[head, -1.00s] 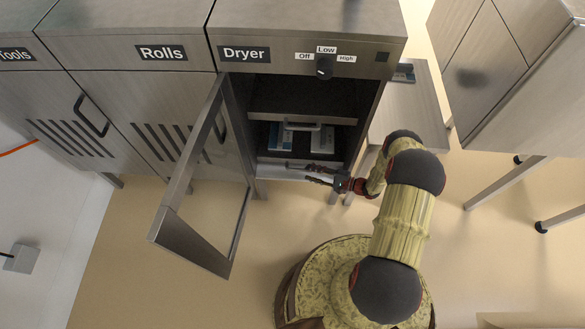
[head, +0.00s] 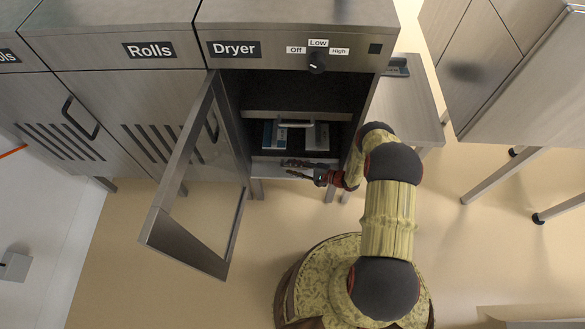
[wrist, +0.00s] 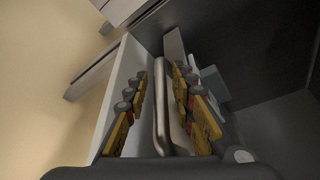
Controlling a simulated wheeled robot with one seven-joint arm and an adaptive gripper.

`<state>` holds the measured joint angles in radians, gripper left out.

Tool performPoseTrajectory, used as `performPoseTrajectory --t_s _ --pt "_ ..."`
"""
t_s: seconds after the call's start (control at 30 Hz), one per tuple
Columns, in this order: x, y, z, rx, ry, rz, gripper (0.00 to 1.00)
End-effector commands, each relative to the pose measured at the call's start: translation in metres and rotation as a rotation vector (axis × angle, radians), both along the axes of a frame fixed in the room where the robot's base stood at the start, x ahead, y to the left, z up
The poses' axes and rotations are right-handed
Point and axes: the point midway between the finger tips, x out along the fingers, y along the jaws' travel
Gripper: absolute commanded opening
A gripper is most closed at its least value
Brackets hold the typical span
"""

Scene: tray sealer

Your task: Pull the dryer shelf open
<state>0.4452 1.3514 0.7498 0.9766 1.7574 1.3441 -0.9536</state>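The dryer (head: 310,20) stands with its framed glass door (head: 185,175) swung wide open to the left. Inside, a pale bar handle (head: 297,123) shows above packets on the dryer shelf (head: 265,168), whose pale front edge is low in the opening. My gripper (head: 291,168) is open at this edge, its fingers pointing left. In the wrist view, a metal bar handle (wrist: 162,105) lies between the two spread fingers of my gripper (wrist: 163,95), next to a pale panel. I cannot tell whether either finger touches it, nor whether both handles are the same one.
Blue and white packets (head: 318,136) lie inside the dryer. The rolls cabinet (head: 130,110) stands to its left. A side table (head: 405,100) and a grey cabinet (head: 510,70) stand to the right. The floor in front is clear around my base.

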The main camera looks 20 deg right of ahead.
Motion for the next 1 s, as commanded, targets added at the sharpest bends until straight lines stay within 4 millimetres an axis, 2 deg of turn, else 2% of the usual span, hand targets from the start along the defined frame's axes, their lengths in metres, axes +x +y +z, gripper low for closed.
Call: performPoseTrajectory --t_s 0.4,1.0 --pt "-0.0002 0.0000 -0.0001 0.000 0.000 0.000 0.00" --pt "-0.0008 0.0000 -0.0008 0.000 0.001 0.000 0.00"
